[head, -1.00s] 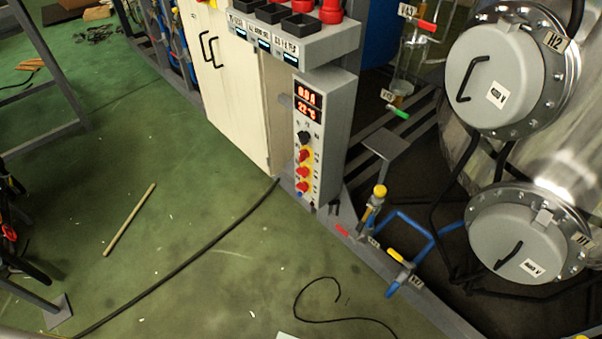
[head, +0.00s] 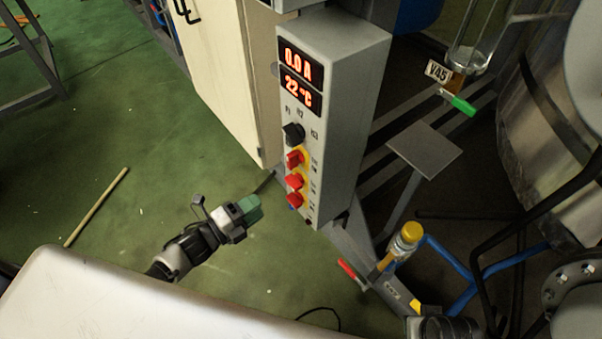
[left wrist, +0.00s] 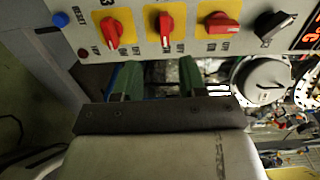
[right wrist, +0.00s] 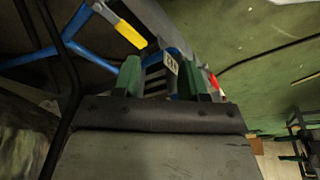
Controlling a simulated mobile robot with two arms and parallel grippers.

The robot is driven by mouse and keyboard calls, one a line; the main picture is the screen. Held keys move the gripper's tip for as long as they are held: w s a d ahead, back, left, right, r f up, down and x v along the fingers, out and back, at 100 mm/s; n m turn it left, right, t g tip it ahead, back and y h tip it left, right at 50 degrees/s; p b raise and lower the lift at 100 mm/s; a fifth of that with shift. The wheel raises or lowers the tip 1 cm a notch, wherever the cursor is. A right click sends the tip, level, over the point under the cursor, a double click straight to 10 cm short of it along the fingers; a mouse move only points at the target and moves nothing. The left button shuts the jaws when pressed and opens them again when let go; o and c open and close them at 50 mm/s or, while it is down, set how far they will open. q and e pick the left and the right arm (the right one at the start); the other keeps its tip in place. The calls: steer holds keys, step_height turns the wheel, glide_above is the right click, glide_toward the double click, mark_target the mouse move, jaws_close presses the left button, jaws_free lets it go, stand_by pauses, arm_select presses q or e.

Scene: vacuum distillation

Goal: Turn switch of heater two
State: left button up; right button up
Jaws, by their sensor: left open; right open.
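A grey control box (head: 345,110) with red displays reading 0.0 A and 22 °C carries a black knob (head: 293,134) and red switches (head: 294,181) in a column. In the left wrist view, three red switches on yellow plates sit in a row, the middle one (left wrist: 166,30) roughly ahead of the fingers. I cannot read which label is heater two. My left gripper (head: 254,208) is open and empty, left of the lower switches and apart from them; its green fingers also show in the left wrist view (left wrist: 158,82). My right gripper (right wrist: 160,80) is open and empty.
A white cabinet (head: 215,70) stands left of the box. A yellow-topped valve (head: 411,233), blue pipes (head: 450,260) and a small plate (head: 425,150) lie to the right. A stick (head: 97,205) lies on the open green floor. A yellow valve handle (right wrist: 130,34) is near my right gripper.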

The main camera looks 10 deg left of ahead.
mark_target(289, 185)
arm_select(q)
steer(key=x, duration=0.7)
steer(key=b+x, duration=0.1)
steer(key=x, duration=0.3)
steer(key=shift+s+d+r, duration=0.1)
steer(key=shift+s+r, duration=0.05)
steer(key=shift+r, duration=0.2)
arm_select(e)
steer(key=v, duration=0.4)
steer(key=shift+w+r, duration=0.15)
steer(key=shift+r, duration=0.15)
arm_select(q)
jaws_close()
